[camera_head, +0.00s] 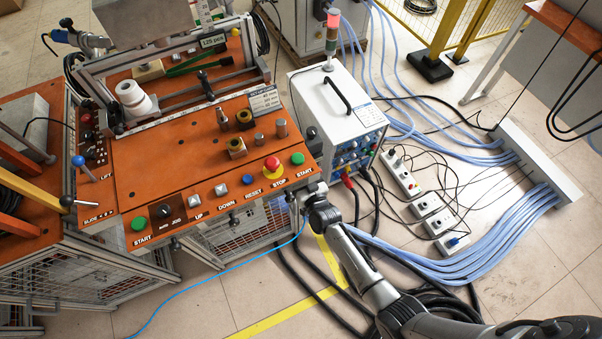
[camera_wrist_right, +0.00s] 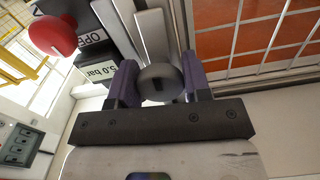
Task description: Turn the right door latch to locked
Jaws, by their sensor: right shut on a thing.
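The right door latch shows in the right wrist view as a dark grey rounded knob (camera_wrist_right: 159,84) with a small dark slot, beside grey metal frame bars. My right gripper (camera_wrist_right: 157,84) has its two purple fingers on either side of the knob and is shut on it. In the head view my right arm reaches from the lower right to the front right corner of the orange machine table (camera_head: 190,150). There my right gripper (camera_head: 309,192) is small and partly hidden by the wrist, and the latch cannot be made out. My left gripper is not in view.
In the right wrist view a red knob (camera_wrist_right: 52,35) and a 5.0 bar label (camera_wrist_right: 98,71) are left of the latch. A mesh panel (camera_wrist_right: 260,35) is on the right. In the head view, a white power unit (camera_head: 340,105) and hoses stand right of the table.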

